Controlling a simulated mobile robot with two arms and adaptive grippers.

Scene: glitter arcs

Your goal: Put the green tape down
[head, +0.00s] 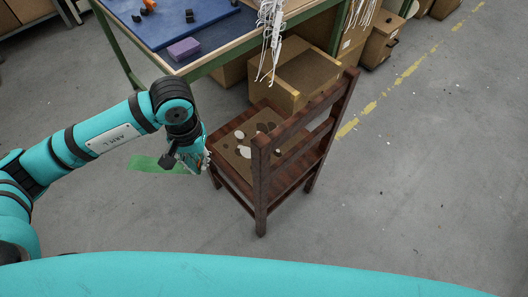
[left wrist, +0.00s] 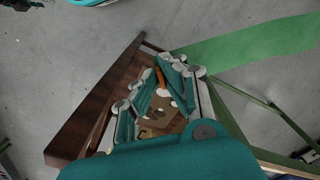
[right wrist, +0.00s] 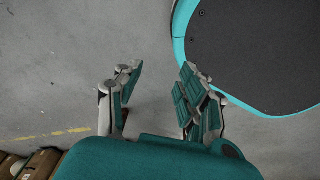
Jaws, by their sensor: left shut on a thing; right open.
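My left gripper (head: 203,160) is beside the front left edge of the wooden chair (head: 262,195), level with or a little above its seat; the exact height is hard to tell. My right gripper (right wrist: 155,85) is open and empty over bare floor.
A blue-topped table (head: 160,28) with a purple block (head: 184,48) stands behind. Cardboard boxes (head: 310,76) are behind the chair. The floor at right is clear.

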